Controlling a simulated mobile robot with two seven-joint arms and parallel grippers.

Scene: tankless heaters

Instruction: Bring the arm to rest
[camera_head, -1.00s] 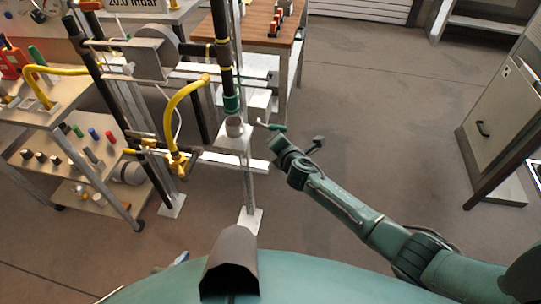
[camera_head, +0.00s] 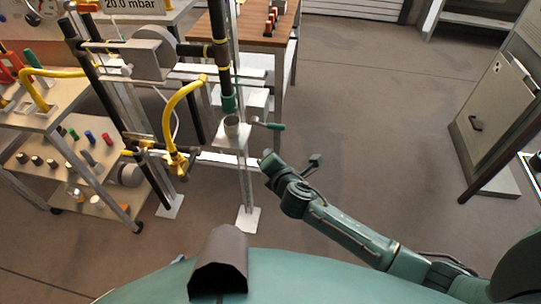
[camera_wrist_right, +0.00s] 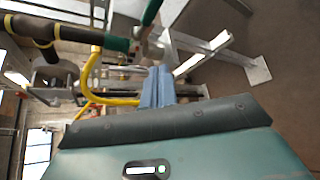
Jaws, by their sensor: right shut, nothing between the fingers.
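My right arm comes in from the lower right in the head view, and its gripper end (camera_head: 268,160) hangs in the air below and beside a green-handled lever (camera_head: 272,126). It is apart from the lever. In the wrist view the right gripper's blue-grey fingers (camera_wrist_right: 158,88) are together with nothing between them. The lever sits by a metal cup (camera_head: 232,127) on a white stand, under a black pipe with a green end (camera_head: 228,102). My left gripper is not in view.
Yellow hoses (camera_head: 177,108) and black pipes stand left of the gripper. A shelf cart (camera_head: 85,165) is at the far left, a wooden table (camera_head: 253,25) behind. A grey cabinet (camera_head: 488,120) stands at right. The floor between is clear.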

